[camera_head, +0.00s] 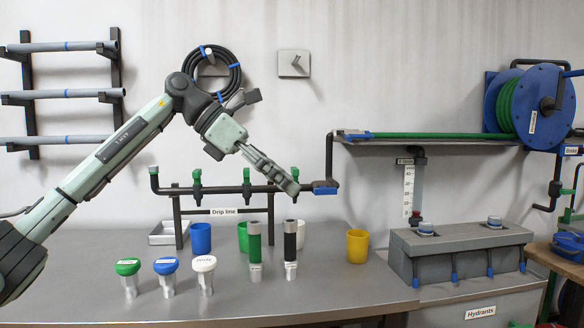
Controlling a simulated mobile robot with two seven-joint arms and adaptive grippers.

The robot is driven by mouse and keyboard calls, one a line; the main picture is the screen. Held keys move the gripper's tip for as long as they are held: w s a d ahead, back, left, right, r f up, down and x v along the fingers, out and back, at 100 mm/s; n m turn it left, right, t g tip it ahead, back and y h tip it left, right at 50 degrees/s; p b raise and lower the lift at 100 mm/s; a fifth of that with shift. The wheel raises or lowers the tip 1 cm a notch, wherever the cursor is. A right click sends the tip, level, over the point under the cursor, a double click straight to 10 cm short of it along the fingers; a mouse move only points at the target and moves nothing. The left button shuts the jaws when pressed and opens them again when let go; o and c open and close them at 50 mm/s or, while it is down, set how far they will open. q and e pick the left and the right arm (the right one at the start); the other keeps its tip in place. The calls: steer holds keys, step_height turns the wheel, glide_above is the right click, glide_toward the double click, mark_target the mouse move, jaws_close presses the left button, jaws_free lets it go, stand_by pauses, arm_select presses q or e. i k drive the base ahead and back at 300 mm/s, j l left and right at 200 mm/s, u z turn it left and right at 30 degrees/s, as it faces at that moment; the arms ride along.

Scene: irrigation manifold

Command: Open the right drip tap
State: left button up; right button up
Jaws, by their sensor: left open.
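The drip line (225,189) is a dark pipe on a stand at the back of the grey bench, marked by a "Drip line" label. It carries three green taps: the left tap (197,182), the middle tap (247,182) and the right tap (295,174). My left gripper (290,186) reaches down from the upper left, and its fingertips overlap the right tap's lower part in the picture. Its fingers are open with nothing seen between them. I cannot tell whether they touch the tap. The right tap's body is partly hidden behind the fingers. My right gripper is not in view.
Green and black cylinders (254,248) stand in front of the line. Three capped posts (165,275) stand front left. A shelf (430,140) with a hose reel (530,105) is at right.

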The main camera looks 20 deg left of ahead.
mark_target(294, 170)
steer(key=i+j, duration=0.2)
steer(key=i, duration=0.2)
steer(key=i+j, duration=0.15)
steer(key=i, duration=0.25)
steer(key=i+j, duration=0.2)
steer(key=i, duration=0.2)
